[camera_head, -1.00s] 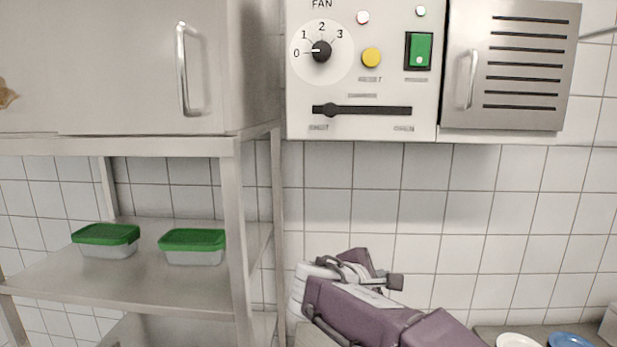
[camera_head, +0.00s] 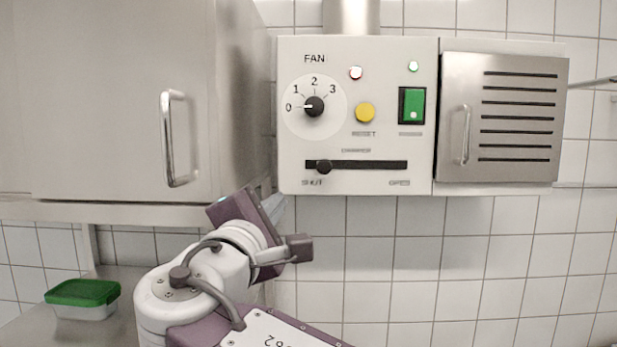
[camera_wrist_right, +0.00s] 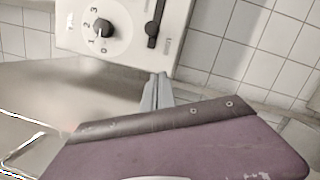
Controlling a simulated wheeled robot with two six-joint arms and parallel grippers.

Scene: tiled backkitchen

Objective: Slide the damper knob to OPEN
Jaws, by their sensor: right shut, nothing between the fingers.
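The damper slider is a dark slot (camera_head: 370,165) low on the control panel, with SHUT printed under its left end and OPEN under its right. Its round dark knob (camera_head: 323,166) sits near the SHUT end. The knob also shows in the right wrist view (camera_wrist_right: 152,29), at the top. My right gripper (camera_wrist_right: 158,92) is shut and empty, its narrow grey fingers pointing at the panel's lower edge. In the head view the right gripper (camera_head: 276,204) is below and left of the knob, apart from it, and partly hidden by my wrist. My left gripper is not in view.
The panel (camera_head: 290,150) also carries a fan dial (camera_head: 314,106) set at 0, a yellow reset button (camera_head: 365,112) and a green switch (camera_head: 411,105). A steel cabinet (camera_head: 110,100) stands close left. A louvred door (camera_head: 500,115) is at right. Tiled wall below is clear.

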